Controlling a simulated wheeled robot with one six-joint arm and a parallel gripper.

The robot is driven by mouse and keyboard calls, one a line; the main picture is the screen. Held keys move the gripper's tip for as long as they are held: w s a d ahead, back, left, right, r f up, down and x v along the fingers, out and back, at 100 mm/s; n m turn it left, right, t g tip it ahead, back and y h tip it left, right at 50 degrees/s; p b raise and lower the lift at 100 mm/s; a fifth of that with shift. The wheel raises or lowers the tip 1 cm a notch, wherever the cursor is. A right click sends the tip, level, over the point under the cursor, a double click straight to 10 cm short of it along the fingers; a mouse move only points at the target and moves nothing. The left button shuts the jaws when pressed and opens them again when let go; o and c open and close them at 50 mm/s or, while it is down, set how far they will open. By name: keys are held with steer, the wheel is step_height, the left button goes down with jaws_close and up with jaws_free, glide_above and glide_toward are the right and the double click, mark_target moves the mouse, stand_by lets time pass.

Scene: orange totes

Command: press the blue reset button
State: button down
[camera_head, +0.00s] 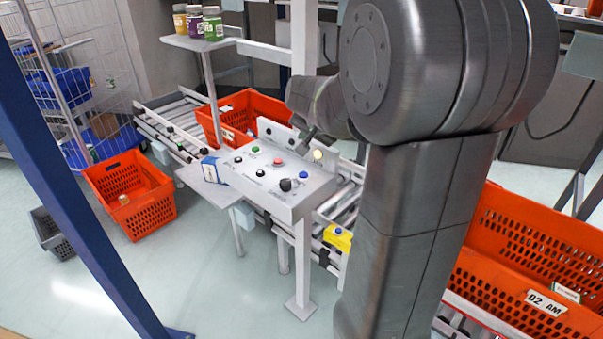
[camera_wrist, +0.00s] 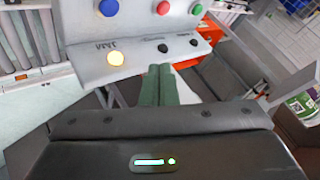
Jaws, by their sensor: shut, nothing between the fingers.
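A grey control panel (camera_head: 232,178) stands on a post in the middle of the head view. Its sloped face carries a blue button (camera_head: 303,175), a red button (camera_head: 278,162), a green button (camera_head: 255,150) and black controls. In the wrist view the blue button (camera_wrist: 109,8) is at the top left, beside the red button (camera_wrist: 163,7) and green button (camera_wrist: 197,9). My gripper (camera_wrist: 160,70) is shut and empty. Its fingertips are near the panel's raised back strip, below the black knobs, apart from the blue button. In the head view my gripper (camera_head: 304,147) is above the panel's back edge.
A yellow lamp (camera_wrist: 115,59) is left of my fingertips. Orange totes (camera_head: 130,195) stand around, and a roller conveyor runs behind. A shelf with jars (camera_head: 200,38) is behind left.

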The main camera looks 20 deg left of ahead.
mark_target(305, 177)
steer(key=shift+f, duration=0.2)
step_height(305, 177, down, 8)
steer(key=b, duration=0.7)
steer(key=shift+f, duration=0.25)
stand_by(1.5)
steer(key=shift+f+b, duration=0.35)
steer(key=shift+f, duration=0.05)
steer(key=shift+f+b, duration=0.4)
steer(key=shift+f, duration=0.1)
stand_by(0.5)
steer(key=shift+r, duration=0.1)
steer(key=shift+r+p, duration=0.7)
steer(key=shift+r, duration=0.1)
